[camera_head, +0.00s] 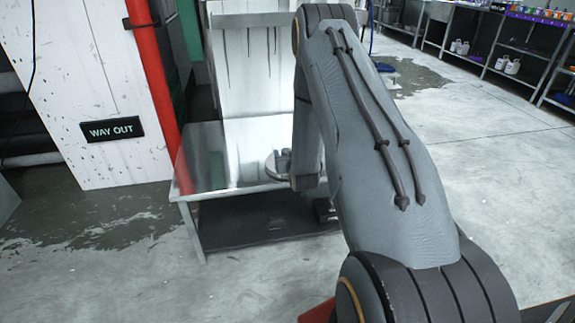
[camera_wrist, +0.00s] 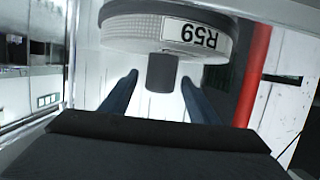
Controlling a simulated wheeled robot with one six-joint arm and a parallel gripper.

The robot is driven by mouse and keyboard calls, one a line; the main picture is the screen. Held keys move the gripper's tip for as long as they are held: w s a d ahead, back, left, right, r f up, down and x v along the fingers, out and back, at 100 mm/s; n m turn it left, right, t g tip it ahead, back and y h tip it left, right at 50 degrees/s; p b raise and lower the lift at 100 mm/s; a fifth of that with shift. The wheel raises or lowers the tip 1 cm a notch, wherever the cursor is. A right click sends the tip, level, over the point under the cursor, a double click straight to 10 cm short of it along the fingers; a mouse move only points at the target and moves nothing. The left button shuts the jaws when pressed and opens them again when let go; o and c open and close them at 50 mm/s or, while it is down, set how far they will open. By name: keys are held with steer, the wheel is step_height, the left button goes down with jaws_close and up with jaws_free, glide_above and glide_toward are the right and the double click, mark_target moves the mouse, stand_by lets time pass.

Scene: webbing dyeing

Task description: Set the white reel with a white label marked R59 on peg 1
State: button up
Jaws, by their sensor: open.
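The white reel (camera_wrist: 150,32) fills the top middle of the wrist view. Its white label marked R59 (camera_wrist: 190,34) appears upside down there. A dark block (camera_wrist: 162,73) shows at the reel's near side. My gripper (camera_wrist: 160,78) is open, with one finger on each side of this block and a visible gap to each. In the head view, a pale round reel (camera_head: 273,166) shows on the metal table (camera_head: 205,150), beside the end of my arm. My arm hides much of that area, and I cannot make out peg 1.
A red post (camera_head: 150,75) and a white panel with a WAY OUT sign (camera_head: 112,129) stand left of the table. A streaked white panel (camera_head: 235,85) rises at the table's back. Shelves with containers (camera_head: 500,50) stand far right. Open floor lies right of my arm.

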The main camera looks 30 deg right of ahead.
steer(key=shift+w+d+f, duration=0.1)
steer(key=shift+w, duration=0.35)
jaws_close()
